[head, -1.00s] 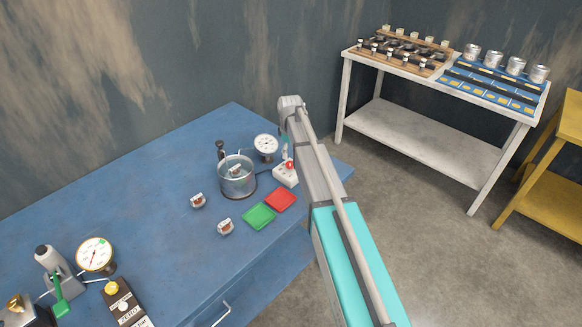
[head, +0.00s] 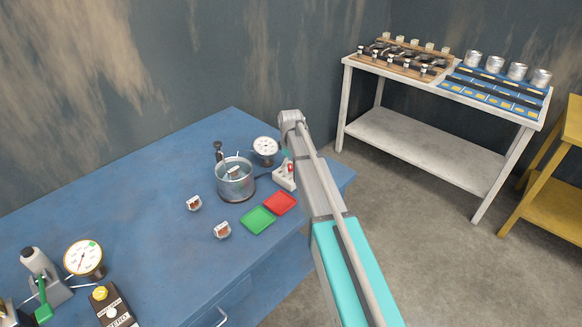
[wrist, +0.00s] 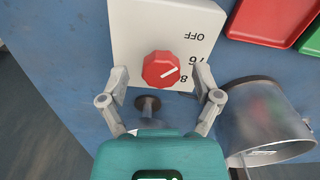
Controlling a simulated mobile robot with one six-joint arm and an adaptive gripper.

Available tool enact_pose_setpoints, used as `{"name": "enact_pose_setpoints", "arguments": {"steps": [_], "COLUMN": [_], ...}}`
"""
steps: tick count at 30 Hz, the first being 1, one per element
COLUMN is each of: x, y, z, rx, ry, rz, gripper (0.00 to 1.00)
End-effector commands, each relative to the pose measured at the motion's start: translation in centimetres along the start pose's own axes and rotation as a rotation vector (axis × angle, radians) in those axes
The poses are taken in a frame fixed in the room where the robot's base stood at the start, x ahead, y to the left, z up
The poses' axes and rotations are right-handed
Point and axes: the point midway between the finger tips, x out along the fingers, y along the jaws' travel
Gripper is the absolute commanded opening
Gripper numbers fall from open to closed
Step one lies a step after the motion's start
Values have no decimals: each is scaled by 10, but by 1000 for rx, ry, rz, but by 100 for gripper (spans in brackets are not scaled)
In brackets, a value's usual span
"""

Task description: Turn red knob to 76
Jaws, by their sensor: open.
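The red knob (wrist: 162,69) sits on a white control box (wrist: 140,25) in the wrist view. A white line on the knob points right and slightly up. Upside-down "OFF" and "76" marks are printed to the knob's right, with a partly hidden mark starting with 8 below. My gripper (wrist: 162,74) is open, its fingers on either side of the knob with gaps to it. In the head view the white box (head: 283,180) stands at the table's right edge; the knob (head: 291,168) is small and partly covered by my gripper.
A glass beaker (head: 236,182) and a dial gauge (head: 265,148) stand close to the box. Red (head: 280,203) and green (head: 258,219) trays lie in front. A clear vessel (wrist: 268,125) shows close to my right finger in the wrist view.

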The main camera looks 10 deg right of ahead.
Motion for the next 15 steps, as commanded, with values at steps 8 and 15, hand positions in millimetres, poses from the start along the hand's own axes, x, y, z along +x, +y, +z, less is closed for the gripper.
{"name": "enact_pose_setpoints", "arguments": {"steps": [8, 15], "x": [0, 0], "y": [0, 0], "z": [0, 0], "rx": [0, 0], "ry": [0, 0], "rz": [0, 0], "gripper": [76, 32]}}
